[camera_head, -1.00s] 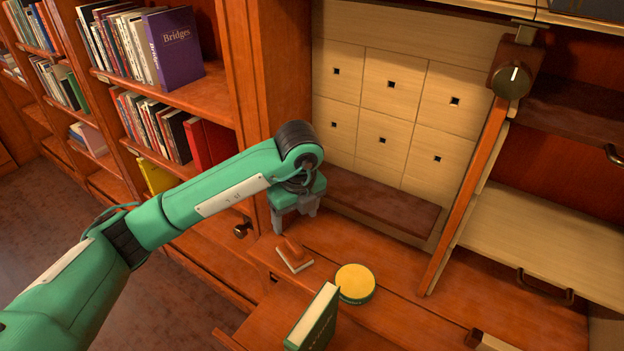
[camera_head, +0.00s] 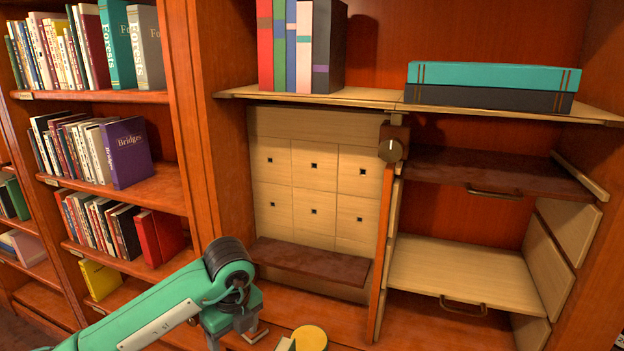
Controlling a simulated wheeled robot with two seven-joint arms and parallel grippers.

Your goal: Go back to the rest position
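My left arm comes in from the lower left. Its gripper (camera_head: 229,340) points down at the bottom of the view, over the wooden ledge in front of the panel with small square holes. The fingers are partly cut off by the lower edge, and their opening is unclear. I see nothing held in it. My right gripper is not in view.
A brown shelf (camera_head: 310,262) juts from the panel. Bookcases stand left; a cabinet with handled shelves (camera_head: 465,275) stands right.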

